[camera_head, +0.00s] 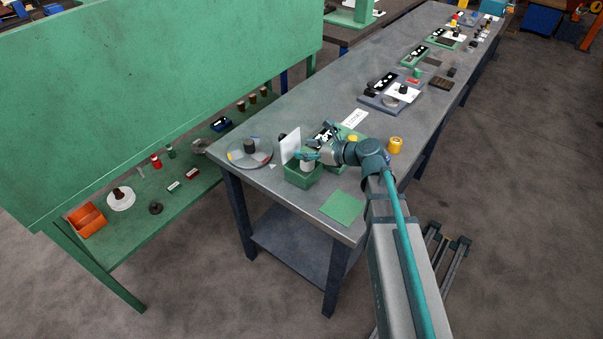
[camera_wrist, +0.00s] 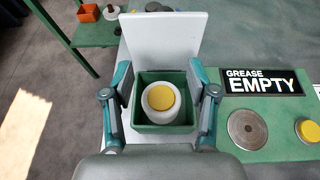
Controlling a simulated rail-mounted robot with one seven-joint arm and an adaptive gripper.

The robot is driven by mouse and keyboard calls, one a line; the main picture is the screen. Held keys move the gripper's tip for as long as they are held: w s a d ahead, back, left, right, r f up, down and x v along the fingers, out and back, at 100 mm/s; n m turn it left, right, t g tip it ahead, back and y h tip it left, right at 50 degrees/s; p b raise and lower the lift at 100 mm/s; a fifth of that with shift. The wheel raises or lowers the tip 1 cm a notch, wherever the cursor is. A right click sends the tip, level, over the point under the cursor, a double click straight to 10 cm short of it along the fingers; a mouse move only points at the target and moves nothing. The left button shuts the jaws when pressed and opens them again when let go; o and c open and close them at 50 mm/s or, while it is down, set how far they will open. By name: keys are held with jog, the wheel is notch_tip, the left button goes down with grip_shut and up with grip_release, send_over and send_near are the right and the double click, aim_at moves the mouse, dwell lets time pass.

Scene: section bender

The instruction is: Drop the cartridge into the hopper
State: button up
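The cartridge (camera_wrist: 161,97) is a white cylinder with a yellow round top. In the wrist view it stands within the square opening of the green hopper (camera_wrist: 137,118), with a white upright panel (camera_wrist: 167,42) behind. In the head view the cartridge (camera_head: 307,166) shows white over the rim of the green hopper (camera_head: 301,180); how deep it sits is hard to tell. My gripper (camera_wrist: 160,76) is open, its teal and grey fingers spread to the left and right of the cartridge with gaps on both sides. The gripper (camera_head: 312,155) is low over the hopper in the head view.
A "GREASE EMPTY" sign (camera_wrist: 262,81) lies right of the hopper, with a metal disc (camera_wrist: 248,130) and a yellow-topped item (camera_wrist: 308,130). A round tray (camera_head: 250,155) stands left of the hopper. A yellow cup (camera_head: 395,145) is to the right. A flat green mat (camera_head: 342,208) lies in front.

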jog(key=shift+o, duration=0.9)
jog(key=v, duration=1.2)
